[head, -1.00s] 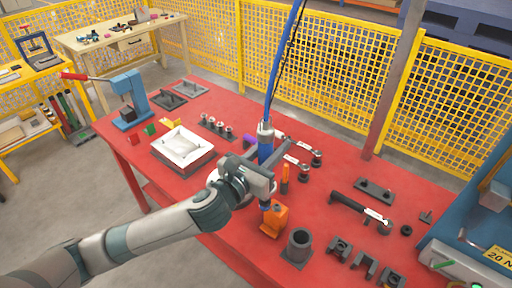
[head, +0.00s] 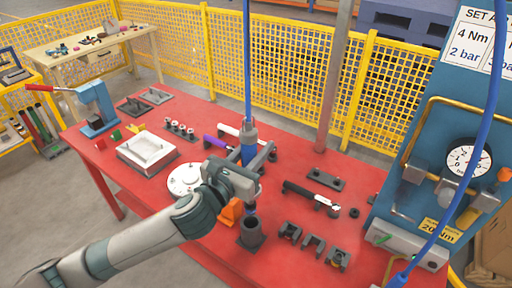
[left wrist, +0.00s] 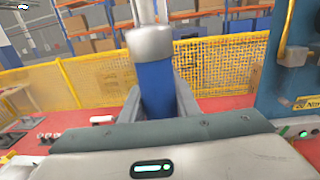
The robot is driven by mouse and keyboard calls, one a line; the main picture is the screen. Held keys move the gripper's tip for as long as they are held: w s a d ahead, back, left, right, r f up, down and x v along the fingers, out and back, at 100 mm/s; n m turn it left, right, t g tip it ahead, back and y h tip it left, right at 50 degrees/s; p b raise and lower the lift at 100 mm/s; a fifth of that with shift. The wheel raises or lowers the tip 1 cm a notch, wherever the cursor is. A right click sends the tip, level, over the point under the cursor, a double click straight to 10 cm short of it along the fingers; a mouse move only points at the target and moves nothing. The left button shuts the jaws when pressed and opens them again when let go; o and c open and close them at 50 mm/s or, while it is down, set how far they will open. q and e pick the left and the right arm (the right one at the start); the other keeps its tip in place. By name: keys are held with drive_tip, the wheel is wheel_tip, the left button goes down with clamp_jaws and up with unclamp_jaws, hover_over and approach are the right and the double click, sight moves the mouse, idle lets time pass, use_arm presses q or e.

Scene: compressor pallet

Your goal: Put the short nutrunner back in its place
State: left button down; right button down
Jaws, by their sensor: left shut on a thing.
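The short nutrunner (head: 249,134), a blue and silver upright tool on a blue hose, is in my left gripper (head: 257,158), which is shut around its body. Its blue body also shows upright between the fingers in the left wrist view (left wrist: 156,88). Its lower end shows below the gripper, at the mouth of a dark round cup-shaped holder (head: 251,236) on the red table. I cannot tell whether the tip is just above the rim or slightly inside. My right gripper is not in view.
On the red table (head: 190,238), an orange block (head: 231,211) stands close left of the holder. Dark brackets (head: 313,244) and a black-handled wrench (head: 310,196) lie to the right. A blue gauge panel (head: 440,140) stands at the right edge. Yellow mesh fencing runs behind.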

use_arm(q)
drive_tip(key=shift+r, duration=0.15)
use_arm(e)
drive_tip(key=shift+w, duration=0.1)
